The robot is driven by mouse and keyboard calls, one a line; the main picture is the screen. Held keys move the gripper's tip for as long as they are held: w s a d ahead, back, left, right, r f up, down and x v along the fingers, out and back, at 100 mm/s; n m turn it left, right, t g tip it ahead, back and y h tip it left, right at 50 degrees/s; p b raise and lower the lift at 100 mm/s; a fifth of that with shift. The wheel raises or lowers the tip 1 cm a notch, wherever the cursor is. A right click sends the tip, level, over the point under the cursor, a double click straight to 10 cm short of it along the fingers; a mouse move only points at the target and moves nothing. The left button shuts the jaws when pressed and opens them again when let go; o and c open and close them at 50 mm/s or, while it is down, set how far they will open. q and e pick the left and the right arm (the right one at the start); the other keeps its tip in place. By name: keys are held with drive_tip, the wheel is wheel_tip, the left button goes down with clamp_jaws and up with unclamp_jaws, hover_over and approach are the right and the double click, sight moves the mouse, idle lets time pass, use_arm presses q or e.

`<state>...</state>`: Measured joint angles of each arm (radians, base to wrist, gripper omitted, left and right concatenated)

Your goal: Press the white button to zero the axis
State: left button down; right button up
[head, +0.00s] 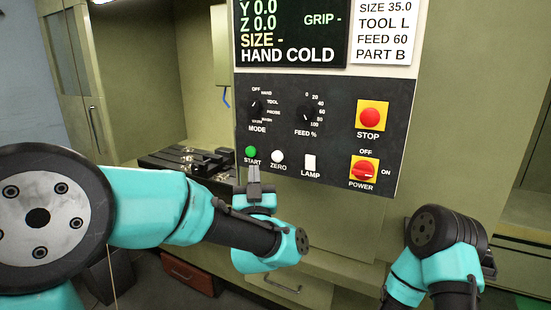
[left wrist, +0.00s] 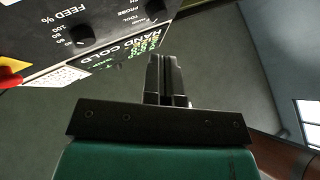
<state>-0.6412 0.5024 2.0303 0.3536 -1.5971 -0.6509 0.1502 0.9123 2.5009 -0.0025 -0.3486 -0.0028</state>
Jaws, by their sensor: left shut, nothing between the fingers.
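My left gripper (head: 254,169) is shut and empty. In the head view its tips lie just below the START label, left of and slightly below the white button; I cannot tell their gap from the panel. In the left wrist view the shut fingers (left wrist: 166,62) point up past the tilted panel, and the white button does not show. My right arm is at lower right; its fingers are not seen.
The panel also carries the MODE knob (head: 256,108), the FEED knob (head: 308,117), the red STOP button (head: 370,117) and the red POWER switch (head: 364,171). A display (head: 290,30) above reads HAND COLD. A dark slotted fixture (head: 185,160) lies at left behind my arm.

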use_arm(q)
drive_tip(key=shift+w+d, duration=0.7)
drive_tip(key=shift+w, duration=0.6)
drive_tip(key=shift+w+d, duration=0.75)
drive_tip(key=shift+w, duration=0.55)
drive_tip(key=shift+w+d, duration=0.7)
drive_tip(key=shift+w, duration=0.6)
drive_tip(key=shift+w+d, duration=0.2)
drive_tip(key=shift+w, duration=0.15)
drive_tip(key=shift+w+d, duration=0.3)
drive_tip(key=shift+w, duration=0.3)
idle(0.9)
drive_tip(key=shift+s, duration=0.1)
drive_tip(key=shift+s+a+f, duration=0.1)
drive_tip(key=shift+s+a, duration=0.35)
drive_tip(key=shift+s, duration=0.35)
drive_tip(key=shift+s, duration=0.15)
drive_tip(key=shift+s+a, duration=0.4)
drive_tip(key=shift+s, duration=0.3)
drive_tip(key=shift+s+a, duration=0.4)
drive_tip(key=shift+s, duration=0.25)
drive_tip(key=shift+s+a, duration=0.4)
drive_tip(key=shift+s, duration=0.3)
